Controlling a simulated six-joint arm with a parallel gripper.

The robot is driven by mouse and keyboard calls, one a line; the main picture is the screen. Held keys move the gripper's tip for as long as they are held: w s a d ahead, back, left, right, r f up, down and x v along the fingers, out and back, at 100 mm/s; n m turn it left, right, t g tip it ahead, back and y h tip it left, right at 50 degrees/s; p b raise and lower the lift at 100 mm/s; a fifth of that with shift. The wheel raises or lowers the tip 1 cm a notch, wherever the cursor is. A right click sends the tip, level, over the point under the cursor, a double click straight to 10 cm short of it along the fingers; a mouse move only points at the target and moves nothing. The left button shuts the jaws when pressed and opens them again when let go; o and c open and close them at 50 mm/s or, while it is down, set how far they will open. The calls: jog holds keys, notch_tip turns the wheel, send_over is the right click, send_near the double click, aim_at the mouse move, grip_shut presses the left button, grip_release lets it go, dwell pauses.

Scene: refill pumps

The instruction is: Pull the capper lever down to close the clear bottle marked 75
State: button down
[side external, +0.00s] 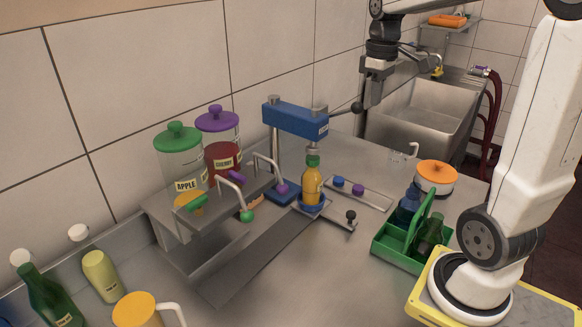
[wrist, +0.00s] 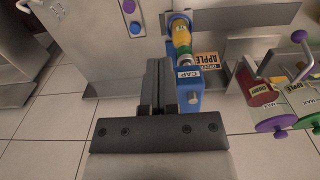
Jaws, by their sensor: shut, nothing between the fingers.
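The capper has a blue head (side external: 295,118) on metal posts, and its CAP label shows in the wrist view (wrist: 190,92). Its lever (side external: 343,112) sticks out to the right, slightly raised, ending in a black knob (side external: 357,108). The clear bottle (side external: 311,187) holds orange liquid and stands upright under the head in a blue holder (side external: 312,208). Green shows at its top; I cannot tell how firmly a cap sits. The bottle also shows in the wrist view (wrist: 181,38). My gripper (side external: 371,103) is shut and empty, just right of the knob; contact is unclear. Its fingers hide the lever in the wrist view (wrist: 158,88).
Apple (side external: 181,160) and cherry (side external: 222,165) dispensers with spouts stand left of the capper. A sink (side external: 420,118) is behind.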

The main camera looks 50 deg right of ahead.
jog(key=shift+r, duration=2.2)
